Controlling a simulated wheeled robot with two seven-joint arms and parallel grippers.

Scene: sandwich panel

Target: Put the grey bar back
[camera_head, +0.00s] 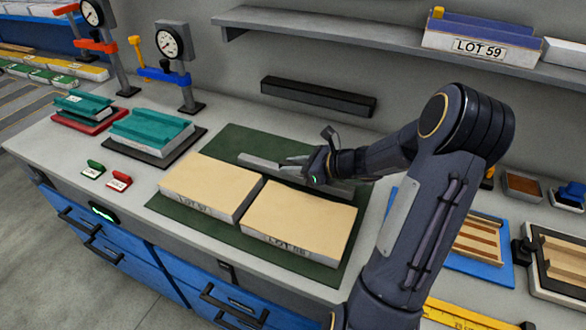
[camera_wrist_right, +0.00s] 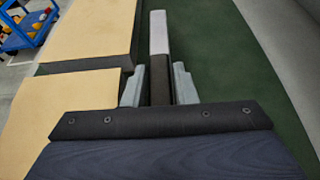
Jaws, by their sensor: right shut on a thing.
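The grey bar (camera_head: 257,161) is held level just over or on the green mat, behind the two beige panels; I cannot tell whether it touches the mat. My right gripper (camera_head: 297,164) is shut on it, its arm reaching in from the right. In the right wrist view the bar (camera_wrist_right: 159,34) runs away from me between the two fingers (camera_wrist_right: 159,88), light grey at its far end and dark nearer the jaws. The left panel (camera_head: 211,186) and right panel (camera_head: 300,222) lie side by side on the green mat (camera_head: 230,142). My left gripper is not in view.
A long black holder (camera_head: 318,97) lies at the back by the wall. Teal blocks (camera_head: 152,127), a green tag (camera_head: 92,169) and a red tag (camera_head: 119,180) are at left, below dial gauges (camera_head: 170,42). A blue tray (camera_head: 492,262) sits right of my arm. A shelf (camera_head: 330,30) overhangs the back.

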